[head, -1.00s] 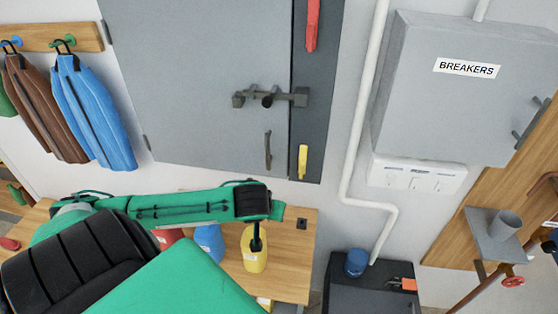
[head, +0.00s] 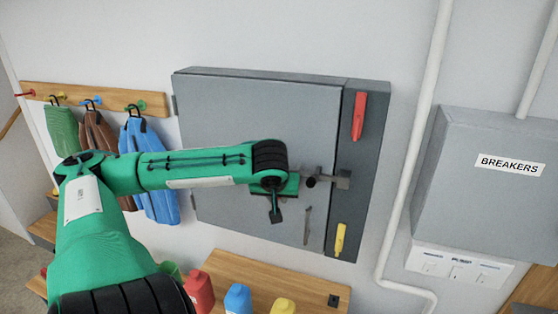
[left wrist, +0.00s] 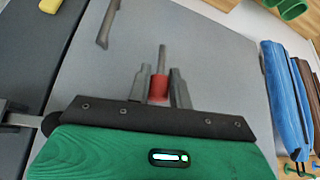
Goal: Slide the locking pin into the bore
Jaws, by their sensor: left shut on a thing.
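My left gripper (head: 276,212) is in front of the grey cabinet door (head: 235,110), just left of and slightly below the visible part of the dark latch (head: 330,180). In the left wrist view its two grey fingers (left wrist: 159,90) are shut on the red part of a pin (left wrist: 158,87). The pin's thin grey rod (left wrist: 162,58) sticks out past the fingertips. The latch's dark end also shows at the left edge of the wrist view (left wrist: 22,120). My arm hides the latch's left part in the head view, and I cannot make out the bore. My right gripper is out of view.
A door handle (head: 307,225) hangs below the latch. Red (head: 359,116) and yellow (head: 340,240) handles sit on the dark right strip. A breaker box (head: 480,185) and a pipe (head: 408,160) stand to the right. A bench (head: 262,277) with bottles is below.

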